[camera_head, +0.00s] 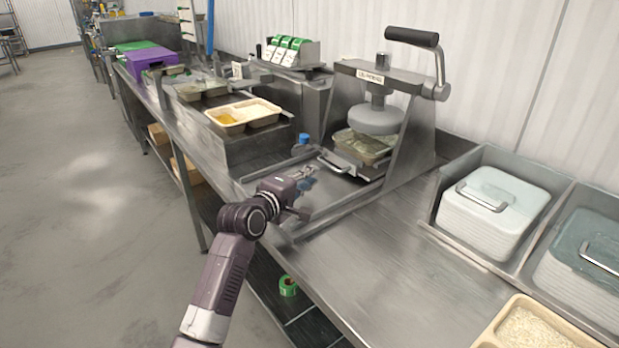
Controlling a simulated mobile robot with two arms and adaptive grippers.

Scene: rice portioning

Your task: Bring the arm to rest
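My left arm reaches up from the bottom of the head view, and its gripper (308,178) is over the steel bench, just in front of the press. The fingers are small and partly blurred, so I cannot tell whether they are open or shut. I see no object clearly held in them. My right gripper is not in the view.
A press (375,120) with a black-handled lever stands right of my gripper, a food tray (362,145) under its plate. A compartment tray (243,117) sits behind left. White lidded containers (495,208) and a rice tray (530,335) are at right. The front bench is clear.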

